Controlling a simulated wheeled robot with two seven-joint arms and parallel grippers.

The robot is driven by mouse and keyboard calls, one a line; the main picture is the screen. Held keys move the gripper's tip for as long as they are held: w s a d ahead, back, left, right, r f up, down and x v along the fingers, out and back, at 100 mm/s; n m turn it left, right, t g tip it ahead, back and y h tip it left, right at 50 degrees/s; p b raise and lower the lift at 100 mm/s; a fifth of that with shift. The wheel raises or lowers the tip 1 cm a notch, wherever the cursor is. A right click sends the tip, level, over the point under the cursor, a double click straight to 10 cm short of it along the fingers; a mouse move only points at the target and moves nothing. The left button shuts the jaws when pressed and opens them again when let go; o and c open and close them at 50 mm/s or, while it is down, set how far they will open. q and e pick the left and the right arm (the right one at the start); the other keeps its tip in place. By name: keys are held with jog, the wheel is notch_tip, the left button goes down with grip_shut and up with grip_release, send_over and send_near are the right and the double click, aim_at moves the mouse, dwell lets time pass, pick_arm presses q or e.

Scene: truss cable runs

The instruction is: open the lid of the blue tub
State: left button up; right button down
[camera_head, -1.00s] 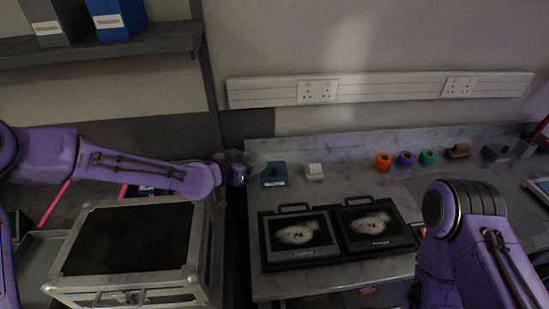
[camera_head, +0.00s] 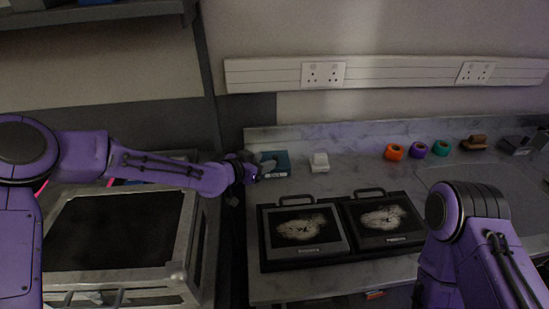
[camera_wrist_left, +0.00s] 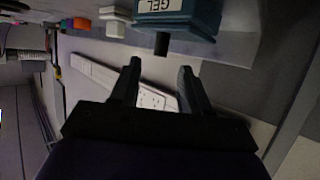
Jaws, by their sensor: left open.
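The blue tub (camera_head: 277,160) is a small teal box at the back left of the marble bench. In the left wrist view the tub (camera_wrist_left: 205,18) appears upside down at the top, with a white label reading GEL. A dark tab (camera_wrist_left: 161,44) sticks out from its lid edge; the lid looks shut. My left gripper (camera_head: 262,168) is at the tub's front left in the head view. In the wrist view its open fingers (camera_wrist_left: 158,70) are empty, with the tab ahead, between their lines. I cannot tell whether they touch it. My right gripper is out of view.
A white block (camera_head: 319,163) stands just right of the tub. Two black framed panels (camera_head: 311,262) lie in front. Orange (camera_head: 394,152), purple (camera_head: 418,149) and teal (camera_head: 441,148) rolls stand farther right. A metal-edged case (camera_head: 176,272) is at left, below my left arm.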

aim_at(275, 156)
pick_arm(q)
jog(key=p+x, duration=0.1)
jog(key=x, duration=0.6)
grip_shut()
